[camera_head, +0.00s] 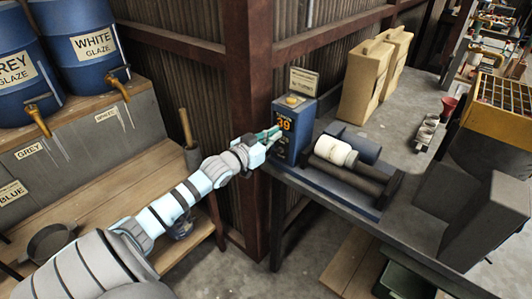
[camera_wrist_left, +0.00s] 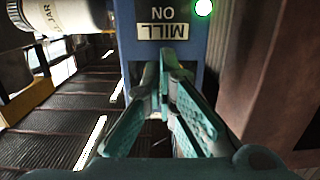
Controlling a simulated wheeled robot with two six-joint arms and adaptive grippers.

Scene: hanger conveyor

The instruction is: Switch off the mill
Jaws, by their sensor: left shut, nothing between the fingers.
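The mill's blue control box (camera_head: 293,130) stands at the left end of the grey bench, with an orange number display and a yellow button (camera_head: 292,100) on top. Beside it a white jar (camera_head: 335,151) lies on the mill's dark rollers (camera_head: 350,180). In the left wrist view the box (camera_wrist_left: 205,70) appears upside down, with a MILL label (camera_wrist_left: 162,32), the word ON and a lit green lamp (camera_wrist_left: 204,8). My left gripper (camera_head: 276,132) is at the box's left side; whether it touches I cannot tell. Its teal fingers (camera_wrist_left: 166,62) are shut and empty. My right gripper is not in view.
A rusty steel post (camera_head: 250,90) rises close behind the left gripper. Blue glaze barrels (camera_head: 88,48) sit on the left shelf. The bench behind the rollers has some free room.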

